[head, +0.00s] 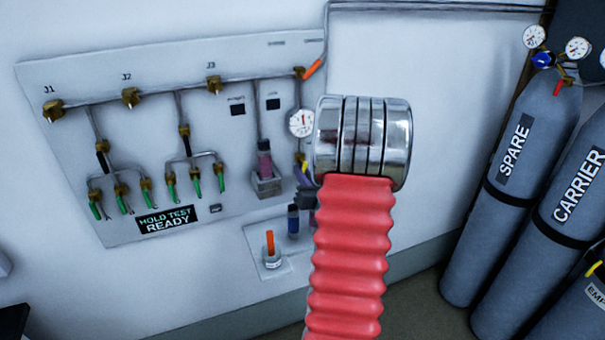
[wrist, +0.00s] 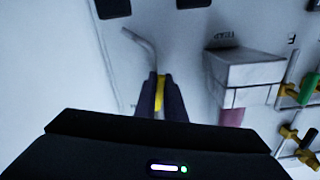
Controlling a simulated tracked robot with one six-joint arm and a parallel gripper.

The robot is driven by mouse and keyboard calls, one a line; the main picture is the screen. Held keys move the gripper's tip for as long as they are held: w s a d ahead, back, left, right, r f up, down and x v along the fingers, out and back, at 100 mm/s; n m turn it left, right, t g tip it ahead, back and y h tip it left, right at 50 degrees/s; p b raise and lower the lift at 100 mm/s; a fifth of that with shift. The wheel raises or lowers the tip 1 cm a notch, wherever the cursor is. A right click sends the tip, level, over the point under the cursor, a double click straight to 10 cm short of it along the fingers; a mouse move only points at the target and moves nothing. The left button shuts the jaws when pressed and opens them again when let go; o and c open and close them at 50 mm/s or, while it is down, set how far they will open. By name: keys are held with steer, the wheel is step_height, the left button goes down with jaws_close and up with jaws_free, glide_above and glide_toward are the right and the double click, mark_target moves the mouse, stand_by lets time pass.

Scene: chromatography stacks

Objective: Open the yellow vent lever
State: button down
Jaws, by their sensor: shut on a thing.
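The yellow vent lever (wrist: 160,88) is between the two dark fingers of my gripper (wrist: 160,97) in the wrist view. The fingers are shut on it, and a bent grey tube rises behind its end. In the head view a small yellow piece of the lever (head: 304,167) shows under the round gauge, at the left edge of my chrome arm joint. My gripper (head: 304,198) is a dark shape there, mostly hidden by my arm. The lever's pivot and exact angle are hidden.
The wall panel (head: 70,80) carries brass valves, several green-handled levers and a "HOLD TEST READY" sign (head: 166,219). An orange lever (head: 314,68) is above the gauge (head: 301,122). A holder with a purple vial (head: 264,160) is left of my gripper. Gas cylinders (head: 500,210) stand right.

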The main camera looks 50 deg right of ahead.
steer(key=shift+s+d+f+n, duration=0.2)
steer(key=shift+f+n, duration=0.05)
steer(key=shift+n, duration=0.45)
steer(key=shift+s+d+f+n, duration=0.15)
steer(key=shift+f+n, duration=0.05)
steer(key=shift+n, duration=0.5)
steer(key=c, duration=2.2)
jaws_free()
steer(key=shift+d, duration=0.1)
steer(key=o, duration=0.4)
steer(key=shift+r, duration=0.25)
steer(key=shift+c, duration=0.2)
steer(key=v, duration=1.3)
steer(key=shift+s+a, duration=0.25)
